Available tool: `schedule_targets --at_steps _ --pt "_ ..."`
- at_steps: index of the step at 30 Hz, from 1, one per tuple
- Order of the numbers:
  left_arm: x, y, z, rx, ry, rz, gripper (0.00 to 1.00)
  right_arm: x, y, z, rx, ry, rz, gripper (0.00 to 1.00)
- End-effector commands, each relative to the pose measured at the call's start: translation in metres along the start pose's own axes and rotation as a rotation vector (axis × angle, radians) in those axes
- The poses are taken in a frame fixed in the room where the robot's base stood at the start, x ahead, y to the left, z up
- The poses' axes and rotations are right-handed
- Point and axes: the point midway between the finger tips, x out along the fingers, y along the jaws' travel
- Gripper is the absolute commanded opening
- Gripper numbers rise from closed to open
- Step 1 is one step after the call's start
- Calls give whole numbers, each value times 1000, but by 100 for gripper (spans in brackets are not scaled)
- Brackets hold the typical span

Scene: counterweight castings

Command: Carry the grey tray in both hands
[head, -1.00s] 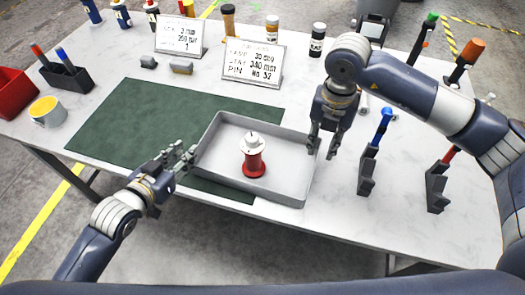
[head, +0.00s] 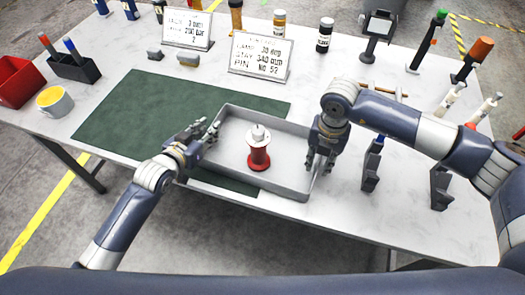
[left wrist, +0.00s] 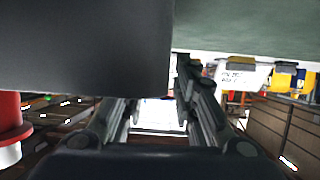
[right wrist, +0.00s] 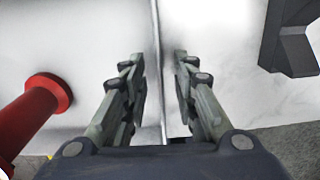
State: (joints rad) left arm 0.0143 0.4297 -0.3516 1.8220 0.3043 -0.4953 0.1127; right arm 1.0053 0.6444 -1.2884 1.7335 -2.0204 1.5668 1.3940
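The grey tray (head: 287,165) rests on the table, its left part over the green mat (head: 130,120). A red spool-shaped piece with a white top (head: 259,158) stands upright in it; its red part shows in the left wrist view (left wrist: 10,115) and right wrist view (right wrist: 45,95). My left gripper (head: 211,132) is at the tray's left wall, its fingers apart. My right gripper (head: 321,163) is at the right wall; in the right wrist view its open fingers (right wrist: 157,75) stand on either side of the thin wall, with gaps showing. Left fingertip contact is unclear.
Two signs (head: 260,57) stand behind the tray. A yellow-filled cup (head: 55,101), a dark pen holder (head: 75,68) and a red bin (head: 18,82) are at left. Dark stands (head: 370,172) are right of my right gripper. The table's front edge is close to the tray.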

Motion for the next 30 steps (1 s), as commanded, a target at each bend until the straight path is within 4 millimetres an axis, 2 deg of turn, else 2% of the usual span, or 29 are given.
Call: schedule_targets --at_steps 11,15,30 --pt "5 0 0 0 0 1 27 5 0 0 -1 0 0 27" --pt "5 0 0 0 0 1 0 5 0 0 -1 0 0 0" --pt "4 0 -4 1 5 1 0 2 0 1 0 -2 2 0"
